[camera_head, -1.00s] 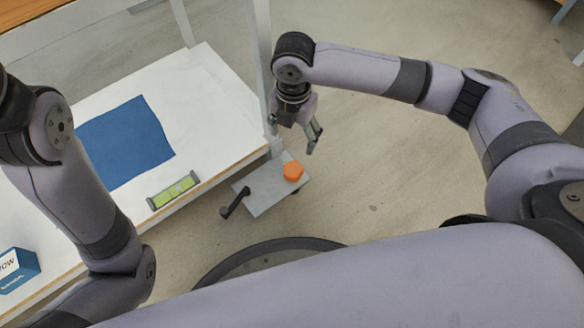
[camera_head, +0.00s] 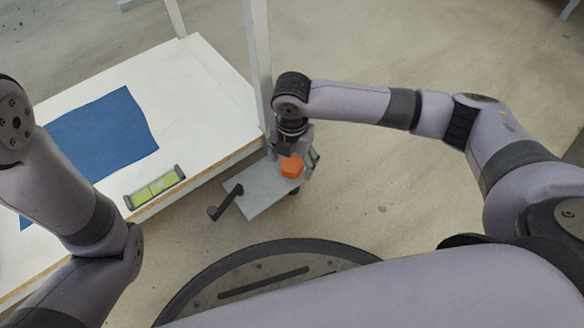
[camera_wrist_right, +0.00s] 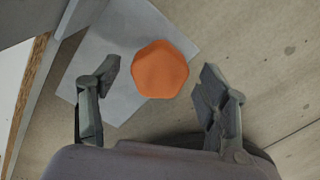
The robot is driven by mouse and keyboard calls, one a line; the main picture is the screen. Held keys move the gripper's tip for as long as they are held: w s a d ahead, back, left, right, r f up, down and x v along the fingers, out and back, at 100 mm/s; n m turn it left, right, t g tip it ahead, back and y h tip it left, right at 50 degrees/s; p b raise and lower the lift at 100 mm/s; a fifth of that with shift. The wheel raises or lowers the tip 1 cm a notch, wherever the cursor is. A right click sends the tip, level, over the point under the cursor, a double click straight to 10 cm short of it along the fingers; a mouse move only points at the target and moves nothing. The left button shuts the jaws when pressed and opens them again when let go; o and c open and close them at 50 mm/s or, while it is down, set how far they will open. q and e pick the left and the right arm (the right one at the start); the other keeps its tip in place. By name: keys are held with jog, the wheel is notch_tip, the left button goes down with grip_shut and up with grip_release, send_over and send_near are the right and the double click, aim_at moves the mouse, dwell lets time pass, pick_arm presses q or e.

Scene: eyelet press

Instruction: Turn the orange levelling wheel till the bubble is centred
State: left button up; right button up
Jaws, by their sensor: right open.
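The orange levelling wheel (camera_head: 292,166) sits on a grey plate (camera_head: 258,194) beside the table's edge. It is a faceted knob in the right wrist view (camera_wrist_right: 160,69). My right gripper (camera_head: 293,168) is at the wheel, and in the right wrist view its open fingers (camera_wrist_right: 155,92) stand either side of and a little short of it, apart from it. The green spirit level (camera_head: 155,187) lies near the table's front edge; its bubble is too small to make out. My left arm shows at the left, but its gripper is out of view.
A black crank handle (camera_head: 226,202) sticks out from the plate's left side. A pale upright post (camera_head: 257,65) stands just behind my right gripper. A blue mat (camera_head: 105,135) lies on the white table (camera_head: 200,90). The floor to the right is clear.

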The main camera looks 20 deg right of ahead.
jog(key=shift+f, duration=0.55)
jog(key=shift+c, duration=0.4)
jog(key=c, duration=1.1)
